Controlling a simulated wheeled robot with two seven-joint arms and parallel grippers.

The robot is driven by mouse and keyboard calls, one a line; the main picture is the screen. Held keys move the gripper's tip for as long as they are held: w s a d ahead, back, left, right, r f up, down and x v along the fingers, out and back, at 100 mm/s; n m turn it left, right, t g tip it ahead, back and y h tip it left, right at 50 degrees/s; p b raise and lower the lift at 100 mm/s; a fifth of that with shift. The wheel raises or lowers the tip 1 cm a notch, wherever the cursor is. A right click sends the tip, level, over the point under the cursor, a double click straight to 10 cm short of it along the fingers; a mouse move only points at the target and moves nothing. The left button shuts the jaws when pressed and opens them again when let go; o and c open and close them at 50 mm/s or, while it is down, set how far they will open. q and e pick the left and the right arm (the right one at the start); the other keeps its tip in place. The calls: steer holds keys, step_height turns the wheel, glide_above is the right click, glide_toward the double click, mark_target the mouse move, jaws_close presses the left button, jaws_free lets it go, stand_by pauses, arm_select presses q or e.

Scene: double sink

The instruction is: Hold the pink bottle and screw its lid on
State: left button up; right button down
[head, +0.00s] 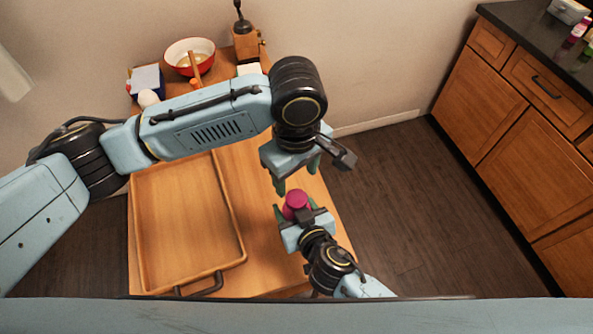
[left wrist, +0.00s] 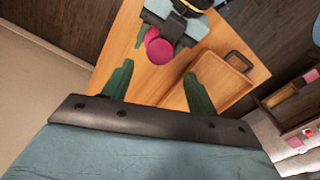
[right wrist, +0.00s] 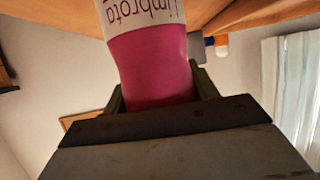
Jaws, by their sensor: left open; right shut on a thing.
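The pink bottle (head: 295,208) is held over the right part of the wooden table. My right gripper (head: 296,217) is shut around it. In the right wrist view the bottle (right wrist: 152,65) shows a pink body and a white label with dark lettering; its far end is out of frame. My left gripper (head: 297,177) is open and empty, above the bottle and apart from it. In the left wrist view the round pink top (left wrist: 159,50) lies beyond the open green fingers, roughly between them. I cannot tell the lid apart from the bottle here.
A wooden tray (head: 240,235) with a dark handle lies on the table's left part. At the table's back stand a red and white bowl (head: 190,48), a coffee grinder (head: 246,45) and small items. Wooden cabinets (head: 520,110) stand right, across open floor.

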mark_target(297, 198)
stand_by(0.3)
arm_select(q)
step_height(297, 198, down, 8)
steer(key=shift+f, duration=0.1)
stand_by(0.5)
steer(key=c, duration=1)
steer(key=m, duration=0.6)
steer(key=shift+m, duration=0.4)
